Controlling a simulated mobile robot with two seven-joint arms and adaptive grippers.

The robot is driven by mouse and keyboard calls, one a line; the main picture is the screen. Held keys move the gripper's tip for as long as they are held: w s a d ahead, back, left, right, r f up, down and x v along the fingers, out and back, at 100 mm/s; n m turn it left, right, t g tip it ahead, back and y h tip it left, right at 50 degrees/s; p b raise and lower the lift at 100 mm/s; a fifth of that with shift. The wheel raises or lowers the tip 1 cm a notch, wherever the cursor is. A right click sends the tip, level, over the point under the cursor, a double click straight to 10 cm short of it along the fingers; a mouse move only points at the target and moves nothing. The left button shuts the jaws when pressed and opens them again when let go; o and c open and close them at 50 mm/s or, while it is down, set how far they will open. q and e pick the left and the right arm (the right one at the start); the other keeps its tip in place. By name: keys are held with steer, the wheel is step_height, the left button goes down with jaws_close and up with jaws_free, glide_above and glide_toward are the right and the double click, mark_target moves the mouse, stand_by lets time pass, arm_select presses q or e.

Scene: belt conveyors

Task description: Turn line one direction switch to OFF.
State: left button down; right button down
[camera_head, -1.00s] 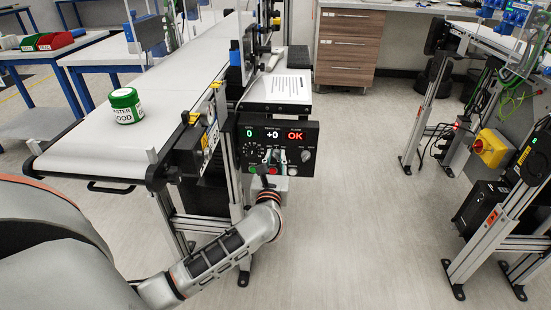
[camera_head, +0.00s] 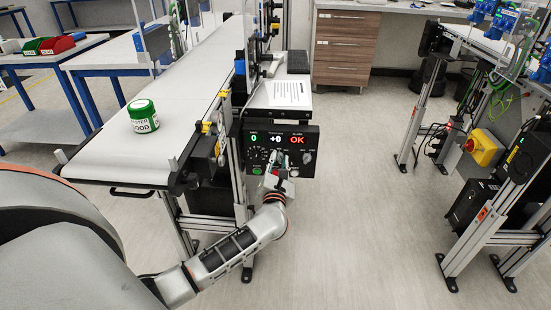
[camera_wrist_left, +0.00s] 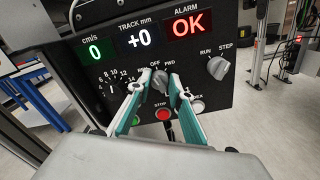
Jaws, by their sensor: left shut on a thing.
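The black control panel (camera_head: 307,167) hangs at the side of the conveyor. In the left wrist view its direction switch (camera_wrist_left: 160,82) is a grey knob under the label OFF, with FWD to the right of it. My left gripper (camera_wrist_left: 157,84) is shut on this knob, one teal-lined finger on each side. In the head view the gripper (camera_head: 278,158) is small at the panel's front and hides the knob. The knob's exact pointing is hard to tell. My right gripper is not in view.
A red STOP button (camera_wrist_left: 163,114) sits just below the knob, between the fingers. A RUN/STEP knob (camera_wrist_left: 218,68) is at the right. The displays read 0, +0 and OK. A green-lidded jar (camera_head: 143,117) stands on the white belt (camera_head: 110,160).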

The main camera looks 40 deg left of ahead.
arm_select(q)
steer(key=shift+r+m+p, duration=0.25)
steer(key=shift+m+p, duration=0.05)
steer(key=shift+m, duration=0.4)
steer(key=shift+f+m+p, duration=0.25)
steer(key=shift+m+p, duration=0.65)
steer(key=shift+f+m, duration=0.1)
steer(key=shift+m, duration=0.2)
steer(key=c, duration=1.8)
jaws_free()
steer(key=shift+c, duration=0.2)
